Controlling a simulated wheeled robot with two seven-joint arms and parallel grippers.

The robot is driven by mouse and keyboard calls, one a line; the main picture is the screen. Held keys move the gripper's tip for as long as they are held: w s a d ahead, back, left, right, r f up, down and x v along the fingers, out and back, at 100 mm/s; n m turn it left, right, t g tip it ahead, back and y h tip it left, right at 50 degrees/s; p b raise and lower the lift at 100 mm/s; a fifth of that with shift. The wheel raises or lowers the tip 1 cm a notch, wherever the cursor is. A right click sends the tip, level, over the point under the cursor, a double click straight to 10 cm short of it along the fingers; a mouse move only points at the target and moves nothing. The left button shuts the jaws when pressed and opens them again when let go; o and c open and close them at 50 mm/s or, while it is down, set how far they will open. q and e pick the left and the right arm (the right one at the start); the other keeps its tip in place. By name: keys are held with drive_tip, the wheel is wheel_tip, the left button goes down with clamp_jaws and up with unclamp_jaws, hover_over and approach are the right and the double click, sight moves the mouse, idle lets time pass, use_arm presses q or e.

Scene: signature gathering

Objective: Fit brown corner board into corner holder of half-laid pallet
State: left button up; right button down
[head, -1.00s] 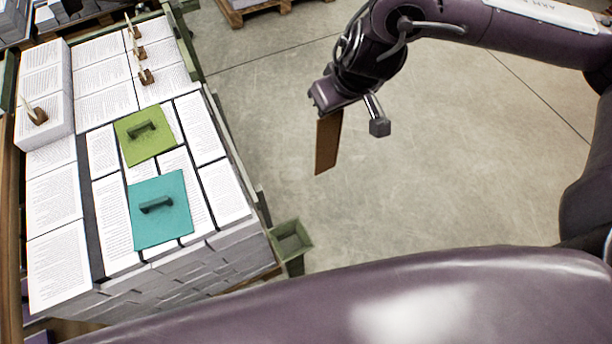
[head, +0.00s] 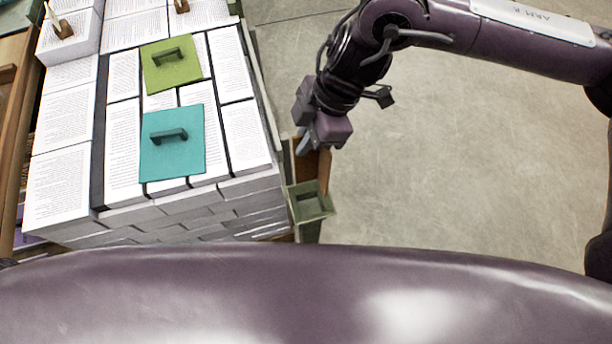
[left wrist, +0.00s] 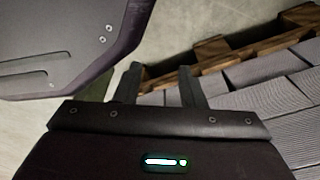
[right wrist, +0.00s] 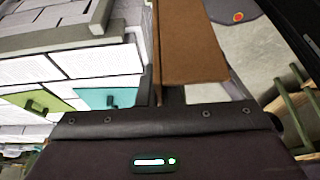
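My right gripper (head: 322,135) is shut on the brown corner board (head: 312,170), beside the near right corner of the stack. The board also fills the upper middle of the right wrist view (right wrist: 190,45), between the fingers. The green corner holder (head: 310,205) stands at that corner, and the board shows just behind its rim. I cannot tell whether the board's lower end is inside it. The half-laid pallet stack (head: 235,185) is on the left. My left gripper (left wrist: 160,78) is open and empty, with pallet wood and paper stacks beyond its fingers.
A green lidded plate (head: 170,75) and a teal plate (head: 165,155) with handles lie on the paper sheets. Wooden-handled pieces (head: 60,25) stand at the back left. The floor right of the stack is clear.

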hover_over(299, 182)
drive_tip(key=d, duration=0.1)
drive_tip(key=f, duration=0.8)
drive_tip(key=shift+w+d, duration=0.1)
drive_tip(key=shift+w, duration=0.3)
drive_tip(key=shift+f, duration=0.55)
wheel_tip(299, 182, down, 3)
drive_tip(key=shift+f+b, duration=0.15)
drive_tip(key=shift+b, duration=0.3)
drive_tip(key=shift+f, duration=0.65)
use_arm(q)
drive_tip(key=w, duration=0.1)
drive_tip(key=w+r, duration=0.1)
drive_tip(key=shift+w+d, duration=0.15)
drive_tip(key=shift+w, duration=0.15)
use_arm(e)
drive_tip(key=c, duration=1.6)
unclamp_jaws()
